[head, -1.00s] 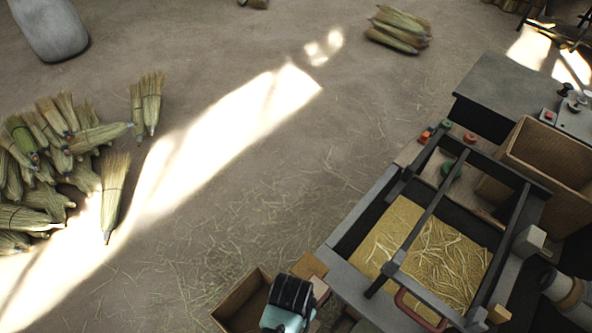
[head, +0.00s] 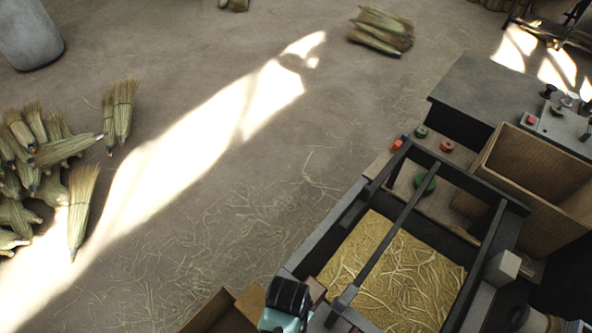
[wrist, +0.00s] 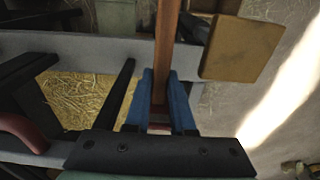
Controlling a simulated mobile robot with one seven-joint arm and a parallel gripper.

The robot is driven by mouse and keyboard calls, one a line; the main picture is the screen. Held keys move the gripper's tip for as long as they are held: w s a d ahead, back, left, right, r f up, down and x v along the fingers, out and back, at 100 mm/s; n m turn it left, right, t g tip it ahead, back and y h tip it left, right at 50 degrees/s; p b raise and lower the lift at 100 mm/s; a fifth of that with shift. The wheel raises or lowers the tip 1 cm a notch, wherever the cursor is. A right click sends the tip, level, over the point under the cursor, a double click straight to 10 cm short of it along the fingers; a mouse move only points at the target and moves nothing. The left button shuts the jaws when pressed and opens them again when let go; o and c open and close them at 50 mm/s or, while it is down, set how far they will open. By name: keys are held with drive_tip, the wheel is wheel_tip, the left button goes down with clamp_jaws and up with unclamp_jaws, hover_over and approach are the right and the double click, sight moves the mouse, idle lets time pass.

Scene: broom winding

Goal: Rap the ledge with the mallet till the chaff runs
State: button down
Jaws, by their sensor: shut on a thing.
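In the wrist view my gripper (wrist: 161,84) has its blue fingers shut on a slim reddish-brown wooden handle (wrist: 167,40), which looks like the mallet's. The handle runs up out of the picture, and I cannot make out the mallet's head. The grey ledge (wrist: 100,50) of the tray frame passes behind the handle; I cannot tell whether they touch. Yellow chaff (wrist: 72,98) with loose straws lies inside the frame; it also shows in the head view (head: 405,275). In the head view my dark-and-teal wrist is at the bottom, left of the tray, and the fingers are hidden.
Dark bars (head: 385,240) cross above the tray. A tan block (wrist: 240,48) sits by the ledge. An open wooden box (head: 540,165) stands at the right, near a grey bench (head: 480,95). Broom bundles (head: 40,160) lie at the left. The middle floor is mostly clear, with scattered straw.

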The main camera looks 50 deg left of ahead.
drive_tip(key=shift+f+b, duration=0.4)
drive_tip(key=shift+f, duration=0.4)
drive_tip(key=shift+w+f+b, duration=0.2)
drive_tip(key=shift+f+b, duration=0.35)
drive_tip(key=shift+f, duration=0.2)
wheel_tip(320, 180, down, 2)
drive_tip(key=shift+f+b, duration=0.1)
drive_tip(key=shift+b, duration=1)
drive_tip(key=shift+s, duration=0.1)
wheel_tip(320, 180, down, 5)
drive_tip(key=shift+f+b, duration=0.15)
drive_tip(key=shift+b, duration=0.95)
